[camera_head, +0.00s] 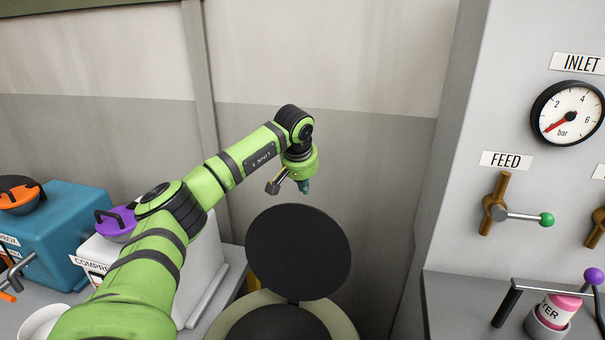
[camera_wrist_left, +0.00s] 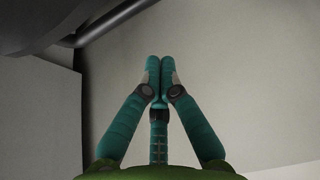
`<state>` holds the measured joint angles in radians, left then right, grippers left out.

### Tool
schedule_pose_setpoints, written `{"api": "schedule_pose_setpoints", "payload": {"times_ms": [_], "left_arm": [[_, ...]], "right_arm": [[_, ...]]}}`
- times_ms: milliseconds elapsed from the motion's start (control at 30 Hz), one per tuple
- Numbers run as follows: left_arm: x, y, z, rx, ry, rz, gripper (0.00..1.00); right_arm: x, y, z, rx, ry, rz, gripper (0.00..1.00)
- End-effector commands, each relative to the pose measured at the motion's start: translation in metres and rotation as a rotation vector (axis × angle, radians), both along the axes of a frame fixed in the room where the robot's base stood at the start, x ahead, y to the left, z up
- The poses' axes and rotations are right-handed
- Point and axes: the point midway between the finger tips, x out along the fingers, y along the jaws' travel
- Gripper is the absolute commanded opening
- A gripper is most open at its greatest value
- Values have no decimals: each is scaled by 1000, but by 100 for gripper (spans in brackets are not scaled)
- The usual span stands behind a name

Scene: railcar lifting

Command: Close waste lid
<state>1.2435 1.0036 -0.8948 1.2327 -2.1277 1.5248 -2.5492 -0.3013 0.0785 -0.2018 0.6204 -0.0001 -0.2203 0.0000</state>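The waste lid (camera_head: 298,252) is a round black disc standing raised, nearly upright, at the back of the round waste bin. The bin's pale rim (camera_head: 226,322) shows at the bottom of the head view, with a dark inside. My left gripper (camera_head: 304,187) is above and behind the lid's top edge in the head view, apart from it and pointing down. In the left wrist view its teal fingertips (camera_wrist_left: 160,66) are together with nothing between them. The dark shape (camera_wrist_left: 60,25) at the upper left there may be the lid; I cannot tell. My right gripper does not show.
A white compressor box (camera_head: 202,268) and a blue box (camera_head: 68,235) with coloured-knob lids stand at the left. At the right, a grey panel holds the inlet gauge (camera_head: 567,112) and feed valve (camera_head: 497,211). A pink bottle (camera_head: 562,308) stands below.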

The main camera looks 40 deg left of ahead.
Motion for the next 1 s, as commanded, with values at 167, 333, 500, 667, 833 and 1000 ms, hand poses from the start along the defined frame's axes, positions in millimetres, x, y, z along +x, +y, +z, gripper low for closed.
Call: {"api": "schedule_pose_setpoints", "payload": {"times_ms": [167,333,500,667,833,1000], "left_arm": [[11,5,-28,-3,3,1,0],[0,0,-25,0,-1,-3,0],[-13,-7,-22,0,-1,-2,0],[-20,-11,-20,0,-1,0,0],[-22,-13,-21,-2,-1,0,0],[-22,-13,-21,-2,-1,0,0]], "right_arm": [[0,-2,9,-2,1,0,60],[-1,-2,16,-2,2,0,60],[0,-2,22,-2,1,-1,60],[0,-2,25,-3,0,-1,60],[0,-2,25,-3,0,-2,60],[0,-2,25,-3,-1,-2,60]]}}
